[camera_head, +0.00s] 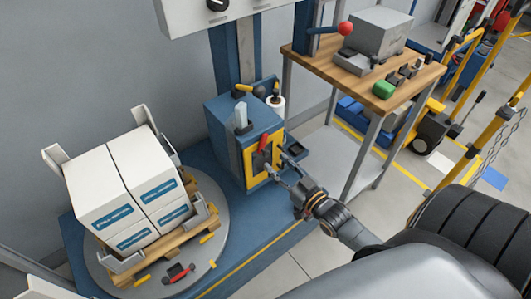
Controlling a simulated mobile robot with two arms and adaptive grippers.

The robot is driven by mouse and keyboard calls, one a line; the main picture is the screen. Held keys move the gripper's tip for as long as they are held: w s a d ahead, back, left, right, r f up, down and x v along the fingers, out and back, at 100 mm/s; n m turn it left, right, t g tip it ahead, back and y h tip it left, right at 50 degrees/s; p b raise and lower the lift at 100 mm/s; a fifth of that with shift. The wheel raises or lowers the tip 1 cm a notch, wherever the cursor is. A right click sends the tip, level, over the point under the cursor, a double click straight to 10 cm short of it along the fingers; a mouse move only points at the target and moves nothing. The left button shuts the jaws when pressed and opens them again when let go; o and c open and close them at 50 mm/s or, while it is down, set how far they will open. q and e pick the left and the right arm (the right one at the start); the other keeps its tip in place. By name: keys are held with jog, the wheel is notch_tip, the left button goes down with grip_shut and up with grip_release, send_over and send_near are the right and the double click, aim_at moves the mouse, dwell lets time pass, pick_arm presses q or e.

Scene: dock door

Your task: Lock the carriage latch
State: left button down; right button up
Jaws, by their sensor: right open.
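The blue carriage (223,118) sits on the mast at the centre. Its front has a yellow-framed panel (250,170), and a red handle (263,142), which looks like the latch, stands upright at the panel's upper part. My right gripper (277,164) reaches in from the lower right, its fingers open in front of the panel's right side, a little below the red handle. I see nothing between the fingers. Whether a fingertip touches the panel is too small to tell. My left gripper is not in view.
White boxes (100,190) on a wooden pallet stand on a round turntable (215,248) at left. A film roll (276,101) is on the carriage's right. A wood-topped bench (335,78) stands behind my right arm. Some floor is clear at the lower middle.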

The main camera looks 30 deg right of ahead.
aim_at(267, 155)
jog(key=w, duration=0.6)
jog(key=shift+a, duration=0.25)
jog(key=shift+c, duration=0.5)
